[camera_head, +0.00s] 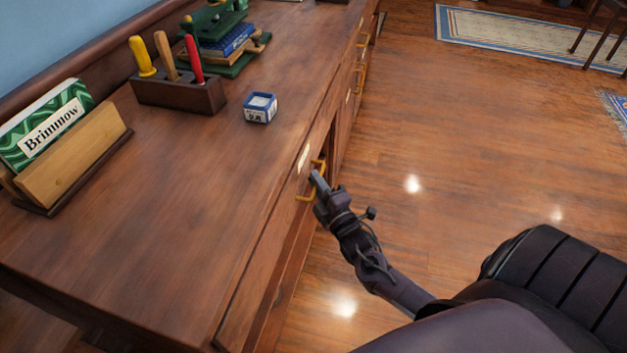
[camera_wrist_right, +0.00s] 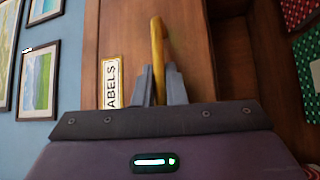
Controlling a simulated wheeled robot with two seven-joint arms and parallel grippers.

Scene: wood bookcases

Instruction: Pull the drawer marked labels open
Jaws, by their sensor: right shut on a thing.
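The drawer marked labels has a wooden front (camera_head: 275,228) along the desk's edge. No open gap shows above it in the head view. Its pale plate (camera_head: 304,157) reads "LABELS" sideways in the right wrist view (camera_wrist_right: 112,82). Its brass handle (camera_head: 305,197) is a bar that stands out from the front. My right gripper (camera_head: 317,180) is at this handle. In the right wrist view its two fingers (camera_wrist_right: 160,84) are shut on the handle (camera_wrist_right: 157,45), one on each side. My left gripper is not in view.
More brass handles (camera_head: 359,78) line the front farther off. The wooden floor (camera_head: 450,150) beside the desk is clear.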

